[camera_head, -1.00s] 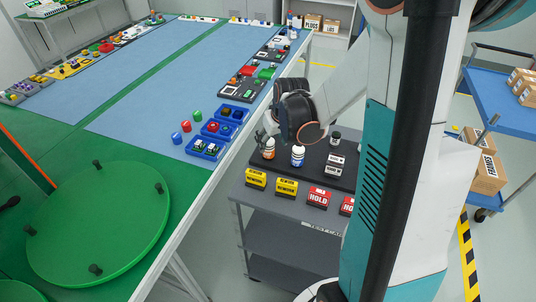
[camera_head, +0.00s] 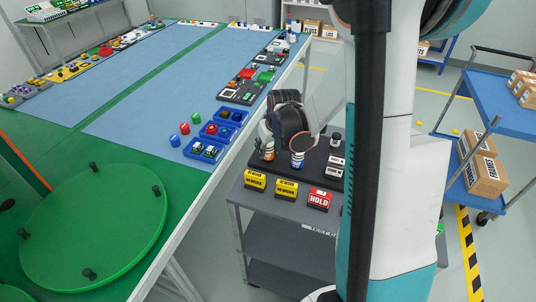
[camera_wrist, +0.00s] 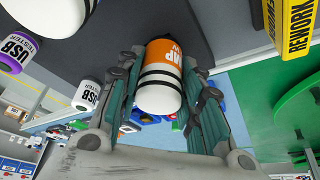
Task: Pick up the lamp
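Contact with the fingers cannot be made out clearly. In the head view an orange-labelled container (camera_head: 267,152) stands at the left end of the dark cart-top board (camera_head: 318,160). My dark wrist (camera_head: 291,122) is just above it, and the fingers are hidden there.
A blue-labelled container (camera_head: 297,159) stands close right of the lamp. Yellow REWORK boxes (camera_head: 255,180) and a red HOLD box (camera_head: 320,199) line the cart's front. The blue-green table (camera_head: 110,125) lies left.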

